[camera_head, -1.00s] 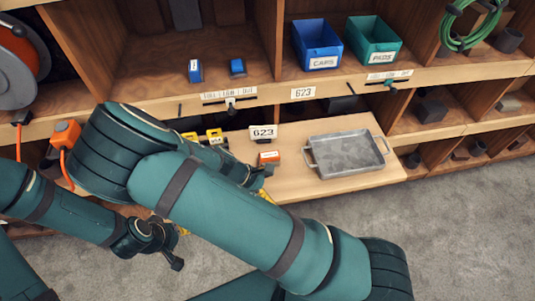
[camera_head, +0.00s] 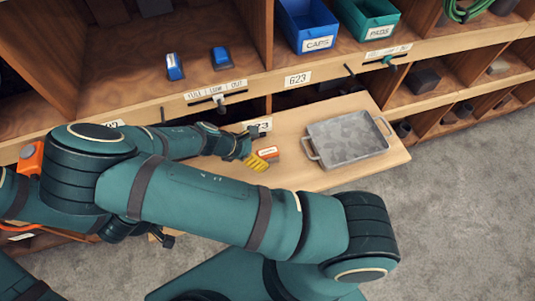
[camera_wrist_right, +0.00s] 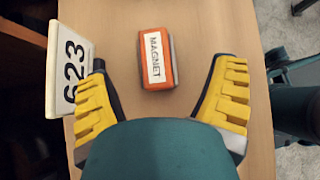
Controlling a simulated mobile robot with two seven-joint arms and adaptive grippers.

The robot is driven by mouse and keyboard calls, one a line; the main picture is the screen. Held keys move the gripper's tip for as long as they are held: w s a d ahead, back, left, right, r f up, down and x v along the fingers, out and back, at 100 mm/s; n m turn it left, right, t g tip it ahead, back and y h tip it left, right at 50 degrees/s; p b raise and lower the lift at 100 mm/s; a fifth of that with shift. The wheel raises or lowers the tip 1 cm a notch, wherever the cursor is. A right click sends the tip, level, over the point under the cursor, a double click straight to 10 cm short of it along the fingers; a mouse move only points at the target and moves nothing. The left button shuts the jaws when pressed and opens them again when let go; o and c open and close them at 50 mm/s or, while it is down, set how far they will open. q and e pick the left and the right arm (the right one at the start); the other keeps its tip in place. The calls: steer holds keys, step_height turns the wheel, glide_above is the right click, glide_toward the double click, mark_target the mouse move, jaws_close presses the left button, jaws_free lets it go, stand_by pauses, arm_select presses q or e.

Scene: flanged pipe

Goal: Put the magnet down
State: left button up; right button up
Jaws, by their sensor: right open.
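The magnet (camera_wrist_right: 152,72) is an orange block with a white MAGNET label, lying on the wooden shelf board (camera_wrist_right: 205,30) in the right wrist view. It also shows in the head view (camera_head: 269,152), left of the metal tray. My right gripper (camera_wrist_right: 161,64) is open, its yellow-padded fingers on either side of the magnet with gaps at both sides. In the head view one yellow finger (camera_head: 257,164) shows just below the magnet; my arm hides the rest. My left gripper (camera_head: 165,239) shows only as a dark bit below my right arm, mostly hidden.
The grey metal tray (camera_head: 348,137) rests on the board to the right. Blue CAPS (camera_head: 307,25) and green PADS (camera_head: 367,20) bins stand above. Bare board lies between magnet and tray.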

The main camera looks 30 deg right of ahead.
mark_target(272, 154)
steer(key=shift+w+x, duration=0.15)
steer(key=shift+x, duration=1.55)
steer(key=shift+w+x, duration=0.15)
steer(key=shift+x, duration=1.5)
steer(key=shift+a+f, duration=0.1)
steer(key=shift+f, duration=0.05)
steer(key=shift+c, duration=0.3)
steer(key=c, duration=1.3)
